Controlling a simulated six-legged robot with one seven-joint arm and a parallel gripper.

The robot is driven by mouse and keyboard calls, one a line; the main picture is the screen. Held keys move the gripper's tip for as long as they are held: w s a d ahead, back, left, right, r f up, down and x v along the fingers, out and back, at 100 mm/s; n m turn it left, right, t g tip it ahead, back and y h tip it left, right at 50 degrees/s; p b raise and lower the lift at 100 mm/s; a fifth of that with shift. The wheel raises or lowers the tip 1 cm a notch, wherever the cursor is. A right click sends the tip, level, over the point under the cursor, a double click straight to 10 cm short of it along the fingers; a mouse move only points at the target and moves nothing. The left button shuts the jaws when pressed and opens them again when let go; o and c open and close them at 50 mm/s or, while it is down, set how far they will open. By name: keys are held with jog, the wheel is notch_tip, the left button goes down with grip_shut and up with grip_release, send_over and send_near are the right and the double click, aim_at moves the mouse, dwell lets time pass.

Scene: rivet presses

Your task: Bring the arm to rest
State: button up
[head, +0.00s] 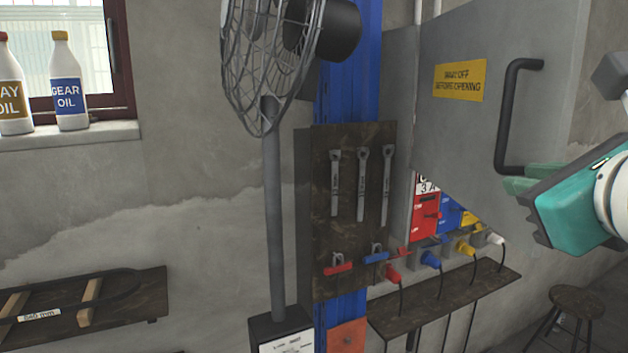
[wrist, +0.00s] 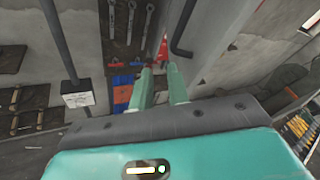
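My gripper (head: 517,186) is at the right of the head view, its teal body (head: 570,212) in front of the grey cabinet door. Its pale green fingers point left, near the lower end of the door's black handle (head: 508,115); I cannot tell whether they touch it. In the wrist view the two fingers (wrist: 160,75) stand apart with a gap and nothing visible held between them. The handle also shows in the wrist view (wrist: 184,28), beyond the fingers. The grey door (head: 470,130) carries a yellow warning sign (head: 460,80) and stands swung open.
Red, blue and yellow switch units (head: 426,216) show below the door. Coloured plugs (head: 430,260) hang over a narrow shelf (head: 445,298). A caged fan (head: 270,60) and a wrench board (head: 350,235) stand left. A stool (head: 575,303) is at lower right.

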jog(key=a+f+n+g, duration=0.2)
jog(key=f+n+g, duration=0.1)
jog(key=f+n, duration=0.7)
jog(key=s+a+f+n+g, duration=0.1)
jog(key=a+f+n+g, duration=0.2)
jog(key=f+n, duration=0.7)
jog(key=s+a+f+n+g, duration=0.1)
jog(key=a+f+n+g, duration=0.2)
jog(key=f+n, duration=0.7)
notch_tip(320, 180, down, 5)
jog(key=shift+r+n+g+y, duration=0.1)
jog(key=shift+n+g+y, duration=0.2)
jog(key=shift+g+y, duration=0.15)
jog(key=shift+d, duration=0.1)
